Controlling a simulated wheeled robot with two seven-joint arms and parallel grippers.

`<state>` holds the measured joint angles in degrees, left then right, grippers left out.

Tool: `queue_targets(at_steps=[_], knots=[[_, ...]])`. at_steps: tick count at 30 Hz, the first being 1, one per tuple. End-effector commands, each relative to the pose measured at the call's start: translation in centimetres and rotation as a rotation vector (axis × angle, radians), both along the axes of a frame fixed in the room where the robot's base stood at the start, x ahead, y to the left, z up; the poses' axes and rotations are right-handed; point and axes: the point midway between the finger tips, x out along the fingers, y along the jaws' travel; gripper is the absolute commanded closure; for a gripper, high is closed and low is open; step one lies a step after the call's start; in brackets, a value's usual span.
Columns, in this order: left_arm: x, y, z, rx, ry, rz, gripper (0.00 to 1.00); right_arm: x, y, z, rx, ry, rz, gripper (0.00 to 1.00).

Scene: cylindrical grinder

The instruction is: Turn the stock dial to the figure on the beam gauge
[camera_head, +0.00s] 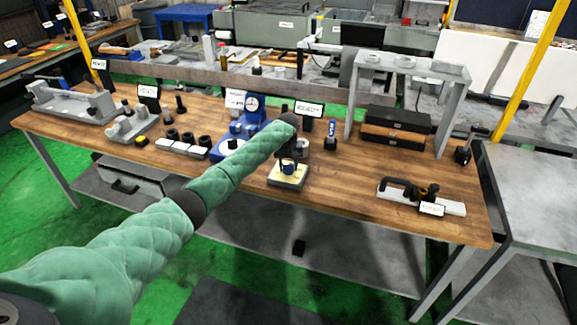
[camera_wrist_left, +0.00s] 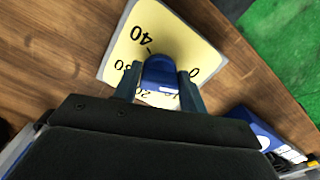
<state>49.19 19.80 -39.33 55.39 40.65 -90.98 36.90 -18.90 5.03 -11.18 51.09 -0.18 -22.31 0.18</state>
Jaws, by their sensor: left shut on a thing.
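The stock dial is a blue knob (camera_wrist_left: 160,75) on a pale yellow plate (camera_wrist_left: 128,48) with black figures around it. In the left wrist view, 40 shows at the upper left and a 0 at the right; other figures are partly hidden. My left gripper (camera_wrist_left: 158,84) is shut on the knob from above, a finger on each side. In the head view the plate (camera_head: 288,180) sits near the table's front edge, under my left gripper (camera_head: 289,166). A blue gauge with a round dial face (camera_head: 252,104) stands behind left; its reading is too small to tell. My right gripper is not in view.
The wooden table (camera_head: 350,195) holds several black and white parts (camera_head: 183,142) at left. A grey stand (camera_head: 413,68) and dark stacked boxes (camera_head: 395,125) are at the back right. A black-handled tool (camera_head: 420,193) lies at the front right.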

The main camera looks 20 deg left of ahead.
Motion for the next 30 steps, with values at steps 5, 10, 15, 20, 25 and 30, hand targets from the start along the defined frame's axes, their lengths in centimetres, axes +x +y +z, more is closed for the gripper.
queue_targets(at_steps=[5,10,15,20,25,30], knots=[[0.0,0.0,0.1,-0.001,0.0,-0.149,0.81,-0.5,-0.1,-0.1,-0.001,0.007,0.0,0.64],[0.0,0.1,0.0,-0.001,0.0,-0.311,0.81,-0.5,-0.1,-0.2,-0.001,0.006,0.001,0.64],[0.0,0.2,0.0,0.0,0.0,-0.471,0.81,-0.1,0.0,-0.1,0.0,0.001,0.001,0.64],[0.0,0.2,0.0,0.0,0.0,-0.609,0.81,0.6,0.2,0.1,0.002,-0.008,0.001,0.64],[0.0,0.3,0.0,0.0,-0.001,-0.731,0.81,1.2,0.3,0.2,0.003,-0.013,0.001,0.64],[0.1,0.3,0.0,0.0,-0.001,-0.819,0.81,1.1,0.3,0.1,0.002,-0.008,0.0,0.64]])
